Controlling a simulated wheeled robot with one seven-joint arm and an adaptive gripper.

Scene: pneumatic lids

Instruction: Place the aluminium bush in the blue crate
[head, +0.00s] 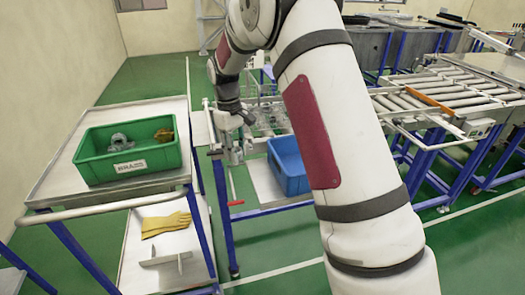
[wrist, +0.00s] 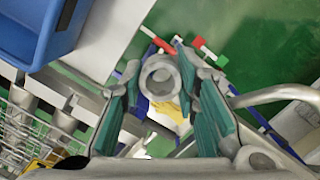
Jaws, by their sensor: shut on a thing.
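The aluminium bush (wrist: 160,89) is a grey ring held between the teal finger pads of my gripper (wrist: 160,80) in the wrist view. Its round opening faces the camera. In the head view my gripper (head: 237,148) points down, left of the blue crate, and the bush is too small to make out clearly. The blue crate (head: 291,184) stands on a light shelf, partly hidden behind my arm. In the wrist view a corner of the blue crate (wrist: 61,42) shows at upper left, apart from the bush.
A green crate (head: 130,170) with grey parts and a brown item stands on the left table (head: 60,190). Yellow gloves (head: 166,224) lie on its lower shelf. A wire basket (wrist: 30,140) shows at lower left in the wrist view. Roller conveyors (head: 430,100) stand at right.

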